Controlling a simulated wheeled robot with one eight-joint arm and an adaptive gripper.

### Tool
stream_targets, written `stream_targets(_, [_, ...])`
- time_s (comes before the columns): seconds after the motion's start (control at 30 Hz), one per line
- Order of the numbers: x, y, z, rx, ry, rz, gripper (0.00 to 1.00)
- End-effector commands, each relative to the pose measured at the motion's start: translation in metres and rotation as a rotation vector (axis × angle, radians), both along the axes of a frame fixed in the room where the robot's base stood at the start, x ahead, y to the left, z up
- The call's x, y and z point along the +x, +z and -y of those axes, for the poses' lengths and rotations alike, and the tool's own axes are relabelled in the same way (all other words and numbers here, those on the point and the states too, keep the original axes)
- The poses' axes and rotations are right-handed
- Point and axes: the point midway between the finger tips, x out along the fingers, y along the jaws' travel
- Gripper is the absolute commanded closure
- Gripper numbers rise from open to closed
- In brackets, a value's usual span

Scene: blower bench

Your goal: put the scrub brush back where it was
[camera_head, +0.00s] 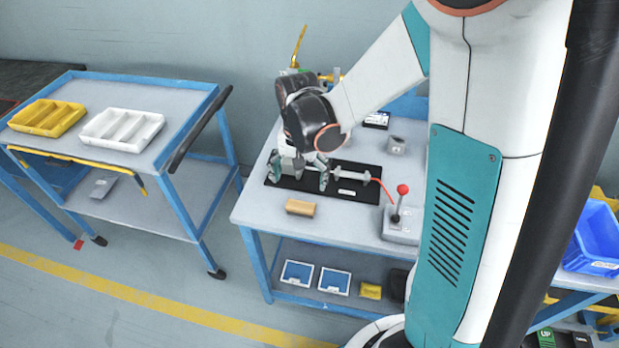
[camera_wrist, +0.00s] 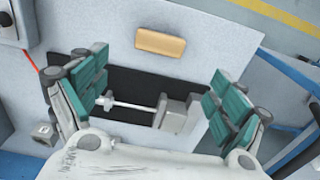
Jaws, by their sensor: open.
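A tan block with rounded edges (camera_head: 300,207) lies on the grey bench top near its front edge, just in front of the black mat. I take it for the scrub brush; no bristles show. It also shows in the wrist view (camera_wrist: 160,43), near the top middle, apart from my fingers. My gripper (camera_head: 300,177) is open above the left part of the black mat (camera_head: 287,182), behind the tan block. In the wrist view its teal-padded fingers (camera_wrist: 158,95) are spread wide, with a grey block and pale rod below between them. I see nothing held.
A lever box with a red knob (camera_head: 402,222) stands at the bench's right front, with a red hose. A small grey block (camera_head: 396,145) sits behind. A blue cart (camera_head: 190,123) at left bears yellow (camera_head: 45,118) and white (camera_head: 122,129) trays. A gap separates cart and bench.

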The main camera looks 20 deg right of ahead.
Motion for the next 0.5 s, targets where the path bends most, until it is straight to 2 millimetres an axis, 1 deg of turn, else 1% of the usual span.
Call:
stream_targets(0.17, [-0.017,0.039,0.0,-0.005,0.078,0.078,0.1])
stream_targets(0.3, [-0.035,0.072,0.0,-0.016,0.162,0.161,0.1])
stream_targets(0.5, [-0.064,0.111,0.0,-0.044,0.279,0.278,0.1])
